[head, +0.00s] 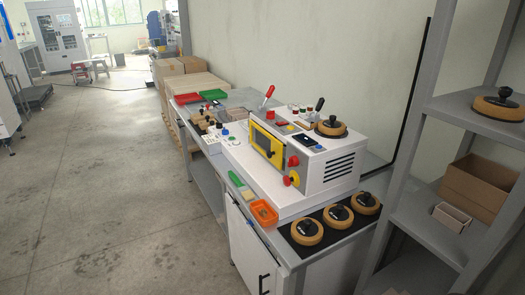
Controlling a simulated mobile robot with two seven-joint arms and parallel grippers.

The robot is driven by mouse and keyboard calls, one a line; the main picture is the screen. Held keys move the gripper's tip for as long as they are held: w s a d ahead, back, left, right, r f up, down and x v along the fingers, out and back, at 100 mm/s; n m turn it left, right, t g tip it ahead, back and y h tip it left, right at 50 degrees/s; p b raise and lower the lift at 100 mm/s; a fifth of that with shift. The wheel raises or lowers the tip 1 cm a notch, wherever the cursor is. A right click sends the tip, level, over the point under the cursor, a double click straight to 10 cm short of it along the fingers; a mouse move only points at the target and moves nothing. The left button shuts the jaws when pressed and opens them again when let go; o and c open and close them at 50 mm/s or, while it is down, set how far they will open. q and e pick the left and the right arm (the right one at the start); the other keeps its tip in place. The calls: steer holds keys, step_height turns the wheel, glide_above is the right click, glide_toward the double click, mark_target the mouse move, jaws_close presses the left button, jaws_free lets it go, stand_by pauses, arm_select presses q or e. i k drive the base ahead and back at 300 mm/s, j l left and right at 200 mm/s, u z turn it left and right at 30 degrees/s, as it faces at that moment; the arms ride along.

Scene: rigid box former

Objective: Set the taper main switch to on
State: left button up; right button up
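A white machine (322,171) with a yellow-framed front panel (268,144) stands on a grey bench. On its near end face sit a red knob (293,161) and, lower, a red rotary switch on a yellow plate (291,179). Which control is the taper main switch, and its position, I cannot tell at this size. A red-handled lever (268,94) and a black-handled lever (318,106) stand up at the machine's top. Neither of my grippers shows in the head view.
Several tan rolls with black knobs, such as one on the black mat (337,217), sit nearby. An orange tray (262,213) is on the bench's front edge. A grey shelf (440,233) holding boxes stands at right. The concrete floor (110,190) at left is clear.

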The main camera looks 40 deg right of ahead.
mark_target(293, 162)
steer(key=i+z, duration=0.2)
steer(key=i, duration=0.2)
steer(key=i+j+z, duration=0.2)
steer(key=i, duration=0.2)
steer(key=i+j+z, duration=0.15)
steer(key=i, duration=0.25)
steer(key=i+j+z, duration=0.15)
steer(key=i+z, duration=0.15)
steer(key=z, duration=0.15)
steer(key=i+j+z, duration=0.3)
steer(key=z, duration=0.15)
steer(key=i+j+z, duration=0.2)
steer(key=j+z, duration=0.25)
steer(key=i+j+z, duration=0.15)
steer(key=j+z, duration=0.3)
steer(key=l, duration=0.1)
